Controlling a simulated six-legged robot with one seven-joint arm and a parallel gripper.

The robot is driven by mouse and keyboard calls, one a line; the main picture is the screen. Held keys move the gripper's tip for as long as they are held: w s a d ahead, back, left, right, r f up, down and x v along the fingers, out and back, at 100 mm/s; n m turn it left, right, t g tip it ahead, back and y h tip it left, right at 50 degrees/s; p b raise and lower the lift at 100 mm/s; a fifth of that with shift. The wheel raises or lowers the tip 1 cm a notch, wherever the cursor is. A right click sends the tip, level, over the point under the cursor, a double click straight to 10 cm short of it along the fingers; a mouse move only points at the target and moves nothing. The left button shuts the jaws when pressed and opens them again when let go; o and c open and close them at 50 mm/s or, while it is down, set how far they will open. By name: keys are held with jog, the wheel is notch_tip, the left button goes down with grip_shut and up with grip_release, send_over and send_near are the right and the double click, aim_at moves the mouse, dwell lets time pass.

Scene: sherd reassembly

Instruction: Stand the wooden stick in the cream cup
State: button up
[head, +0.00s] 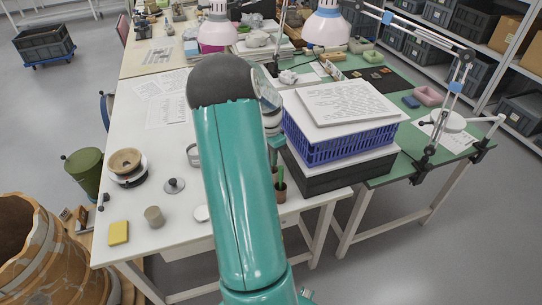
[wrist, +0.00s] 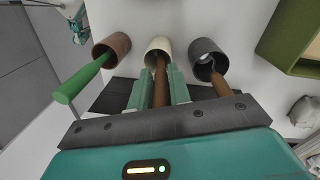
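The wooden stick (wrist: 160,88) is brown and sits between the two fingers of my gripper (wrist: 159,88) in the wrist view. The fingers look closed on its sides. Its far end reaches into the mouth of the cream cup (wrist: 158,44); how deep it goes, I cannot tell. My gripper is just outside the cup's mouth. In the head view my arm hides the cream cup and most of the gripper.
A brown cup (wrist: 119,43) holding a green stick (wrist: 82,79) stands left of the cream cup. A dark grey cup (wrist: 205,50) with another brown stick (wrist: 221,86) stands right. A green box (wrist: 290,40) is farther right. A blue crate (head: 335,148) stands beside my arm.

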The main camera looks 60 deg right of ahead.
jog(key=o, duration=0.3)
jog(key=shift+o, duration=0.2)
jog(key=shift+r, duration=0.1)
notch_tip(320, 180, up, 14)
jog(key=shift+w+d+f, duration=0.2)
jog(key=shift+w+d, duration=0.2)
dwell(0.6)
jog(key=w+a+r+n+t, duration=0.1)
jog(key=w+a+r+n, duration=0.25)
jog(key=a, duration=0.55)
jog(key=w+a+r+n+t, duration=0.1)
jog(key=w+a+r+n, duration=0.25)
jog(key=a, duration=0.55)
jog(key=w+a+r+n+t, duration=0.1)
jog(key=w+a+r+n, duration=0.25)
jog(key=a, duration=0.55)
jog(key=s+a+n+t, duration=0.1)
jog(key=s+a+n, duration=0.1)
jog(key=a+n, duration=0.2)
jog(key=s+a+n+t, duration=0.1)
jog(key=s+a+n, duration=0.2)
jog(key=a, duration=0.8)
jog(key=s+a+n+t, duration=0.1)
jog(key=s+a+n, duration=0.2)
jog(key=a+n, duration=0.3)
jog(key=shift+s+a+f+h, duration=0.15)
jog(key=shift+a+h, duration=0.25)
jog(key=shift+a, duration=0.75)
